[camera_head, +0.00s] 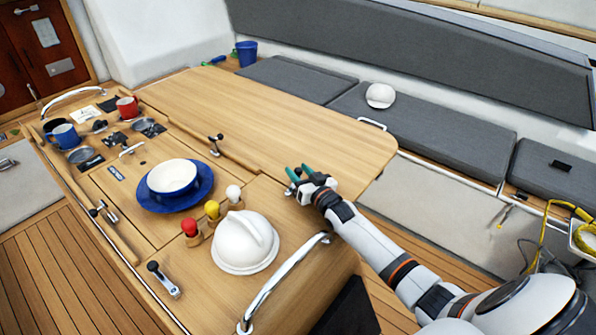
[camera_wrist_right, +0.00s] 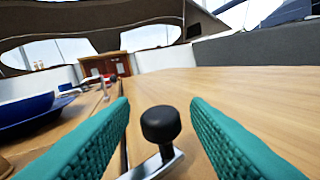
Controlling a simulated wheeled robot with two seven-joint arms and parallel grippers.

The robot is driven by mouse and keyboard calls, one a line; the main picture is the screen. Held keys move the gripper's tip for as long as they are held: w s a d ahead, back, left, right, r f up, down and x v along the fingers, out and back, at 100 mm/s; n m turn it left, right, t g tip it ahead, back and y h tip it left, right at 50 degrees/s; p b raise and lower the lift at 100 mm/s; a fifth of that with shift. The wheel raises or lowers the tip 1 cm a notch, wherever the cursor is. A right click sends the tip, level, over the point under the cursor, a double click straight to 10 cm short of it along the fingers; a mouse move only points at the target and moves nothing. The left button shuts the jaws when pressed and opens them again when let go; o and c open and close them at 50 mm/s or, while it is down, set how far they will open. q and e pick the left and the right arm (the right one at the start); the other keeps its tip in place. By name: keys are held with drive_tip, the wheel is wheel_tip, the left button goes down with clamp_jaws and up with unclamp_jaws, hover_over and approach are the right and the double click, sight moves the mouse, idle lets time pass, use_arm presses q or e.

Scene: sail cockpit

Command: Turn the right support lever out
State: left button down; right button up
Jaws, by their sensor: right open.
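My right gripper (camera_head: 300,173) reaches in from the right over the wooden table, with its teal fingers apart. In the right wrist view the two fingers (camera_wrist_right: 160,104) stand on either side of the support lever's black knob (camera_wrist_right: 160,125). The knob sits upright on a metal arm, and I see a gap between it and each finger. In the head view this lever (camera_head: 290,190) is mostly hidden by the gripper. A second, similar lever (camera_head: 215,144) stands farther off along the table leaf's seam. My left gripper is out of view.
A white domed object (camera_head: 245,242), a red knob (camera_head: 189,226) and a chrome handrail (camera_head: 280,284) are nearer. The wooden leaf (camera_head: 250,120) beyond the gripper is clear.

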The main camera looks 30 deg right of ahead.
drive_tip(key=s+b, duration=0.1)
drive_tip(key=s, duration=0.5)
drive_tip(key=shift+s, duration=0.4)
